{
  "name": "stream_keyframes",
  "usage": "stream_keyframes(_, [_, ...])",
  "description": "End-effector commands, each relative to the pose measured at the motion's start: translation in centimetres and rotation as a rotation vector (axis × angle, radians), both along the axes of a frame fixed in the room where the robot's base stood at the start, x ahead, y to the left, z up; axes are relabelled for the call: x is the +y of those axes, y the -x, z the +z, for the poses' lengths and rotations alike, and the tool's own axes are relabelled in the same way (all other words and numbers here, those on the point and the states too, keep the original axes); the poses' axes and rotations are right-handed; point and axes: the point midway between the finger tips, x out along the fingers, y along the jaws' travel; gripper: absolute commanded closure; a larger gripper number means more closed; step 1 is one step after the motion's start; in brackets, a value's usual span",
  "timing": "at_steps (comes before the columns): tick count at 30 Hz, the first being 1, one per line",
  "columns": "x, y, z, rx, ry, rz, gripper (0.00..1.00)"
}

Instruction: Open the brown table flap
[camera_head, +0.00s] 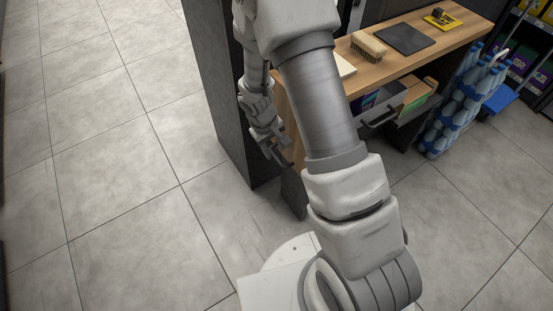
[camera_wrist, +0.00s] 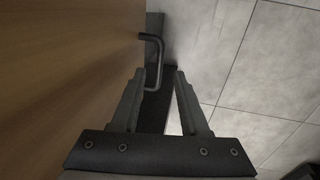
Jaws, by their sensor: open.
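The brown table flap (camera_wrist: 65,70) fills the left of the wrist view as a flat wood-coloured panel. In the head view it appears as a brown panel (camera_head: 284,108) at the near left end of the counter, partly hidden by my arm. A dark bent bar handle (camera_wrist: 155,62) sticks out from the flap's edge. My gripper (camera_wrist: 160,73) is open, with the handle between or just beyond its fingertips; contact cannot be told. In the head view my gripper (camera_head: 274,148) is beside the flap's lower part.
The wooden counter top (camera_head: 450,38) holds a brush (camera_head: 368,46), a dark mat (camera_head: 405,39) and a yellow item (camera_head: 441,20). An open drawer (camera_head: 405,108) sticks out below. Blue-and-white bottles (camera_head: 455,112) stand at right. A dark panel (camera_head: 222,90) rises left; the tiled floor beyond is clear.

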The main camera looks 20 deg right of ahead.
Motion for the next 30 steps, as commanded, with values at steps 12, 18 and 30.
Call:
stream_keyframes(12, [-0.9,-0.3,-4.8,0.000,0.000,-0.001,0.55])
stream_keyframes(18, [-0.9,-0.3,-4.8,0.000,0.000,-0.001,0.55])
stream_keyframes(30, [-0.9,-0.3,-4.7,0.000,0.000,-0.001,1.00])
